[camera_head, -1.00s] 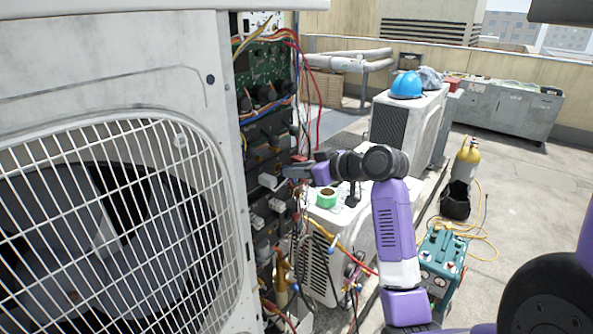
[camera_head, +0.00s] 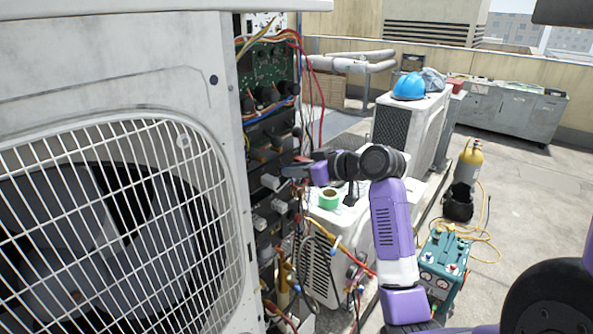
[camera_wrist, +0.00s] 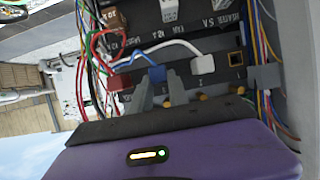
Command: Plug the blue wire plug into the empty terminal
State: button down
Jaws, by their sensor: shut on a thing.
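My gripper (camera_wrist: 162,92) is shut on the blue wire plug (camera_wrist: 157,74), which shows between its fingertips in the wrist view. A blue wire leads from the plug up and to the left. The plug is at the row of terminals, between a red plug (camera_wrist: 118,82) and a white plug (camera_wrist: 203,64); I cannot tell whether it is seated in a socket or just in front of one. An empty terminal (camera_wrist: 236,58), a dark square opening with a yellowish rim, is right of the white plug. In the head view my gripper (camera_head: 290,171) is at the open electrical panel; the blue plug is not distinguishable there.
The condenser's white casing and fan grille (camera_head: 110,225) stand close on the left. Loose coloured wires (camera_wrist: 262,40) hang beside the empty terminal. A small white unit (camera_head: 322,280) with a green tape roll (camera_head: 328,198) stands below my arm. Open rooftop floor lies right.

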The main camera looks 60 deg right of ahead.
jog(key=shift+w, duration=0.25)
jog(key=c, duration=1.2)
grip_release()
jog(key=shift+s, duration=0.1)
jog(key=b+v, duration=0.1)
jog(key=v, duration=0.6)
jog(key=shift+s+a+r+b, duration=0.1)
jog(key=shift+s+b, duration=0.2)
jog(key=shift+r, duration=0.1)
